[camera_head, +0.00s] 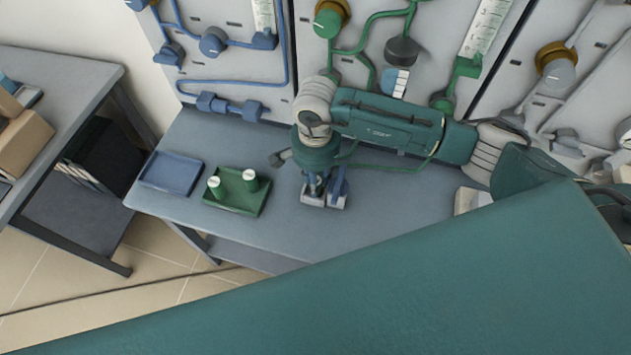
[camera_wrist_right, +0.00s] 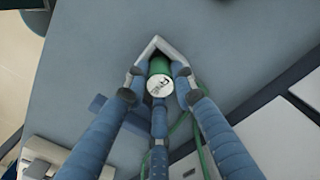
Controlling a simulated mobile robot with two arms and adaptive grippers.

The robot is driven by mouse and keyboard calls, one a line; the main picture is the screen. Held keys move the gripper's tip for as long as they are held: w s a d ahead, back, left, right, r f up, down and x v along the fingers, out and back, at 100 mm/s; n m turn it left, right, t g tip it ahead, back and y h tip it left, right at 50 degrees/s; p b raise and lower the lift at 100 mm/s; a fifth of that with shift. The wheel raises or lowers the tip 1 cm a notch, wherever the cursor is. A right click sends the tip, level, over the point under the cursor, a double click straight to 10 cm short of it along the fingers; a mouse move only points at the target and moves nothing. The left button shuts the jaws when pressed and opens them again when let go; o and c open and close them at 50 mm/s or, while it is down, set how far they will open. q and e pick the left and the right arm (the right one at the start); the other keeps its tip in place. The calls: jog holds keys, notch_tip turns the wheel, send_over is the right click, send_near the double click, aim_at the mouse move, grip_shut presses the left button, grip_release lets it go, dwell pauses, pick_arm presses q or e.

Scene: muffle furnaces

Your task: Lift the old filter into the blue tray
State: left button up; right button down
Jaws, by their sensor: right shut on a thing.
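The blue tray (camera_head: 172,174) lies flat and empty on the left part of the bench. My right gripper (camera_head: 325,192) points down over the bench, right of the trays. In the right wrist view its blue fingers (camera_wrist_right: 158,82) are shut around a green cylinder with a white, marked end, the old filter (camera_wrist_right: 158,87). A pale angled edge (camera_wrist_right: 154,46) shows just behind the filter. I cannot tell whether the filter is still seated or clear of it. In the head view the gripper hides the filter. My left gripper is not in view.
A green tray (camera_head: 258,207) with two green-and-white cylinders (camera_head: 216,187) stands between the blue tray and my right gripper. Behind the bench (camera_head: 284,230) are panels with blue and green pipes (camera_head: 235,83) and valves. A separate table (camera_head: 75,85) stands at left.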

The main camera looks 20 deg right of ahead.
pick_arm(q)
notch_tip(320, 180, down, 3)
jog(key=b, duration=0.3)
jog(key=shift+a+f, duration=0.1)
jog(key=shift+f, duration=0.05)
pick_arm(e)
notch_tip(320, 180, up, 20)
